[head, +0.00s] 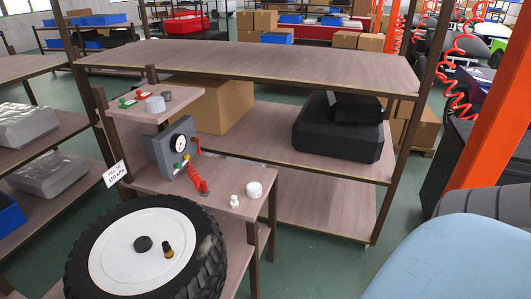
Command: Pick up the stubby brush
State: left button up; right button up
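A short dark piece with a yellowish-brown band (168,249) stands on the white hub of the wheel (137,255). It may be the stubby brush, but it is too small to tell for sure. A round black cap (143,243) lies on the hub just left of it, apart from it. The wheel has a black treaded tyre and lies flat at the lower left. Neither of my grippers is in view.
Behind the wheel, a small stand holds a gauge box (171,147) with a red coiled hose, a white round container (255,190) and a small white piece (235,201). A wooden shelf (260,68) stands behind. A pale blue rounded surface (450,260) fills the lower right.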

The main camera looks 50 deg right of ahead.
aim_at(235, 204)
jog(key=k+z, duration=0.1)
jog(key=z, duration=1.1)
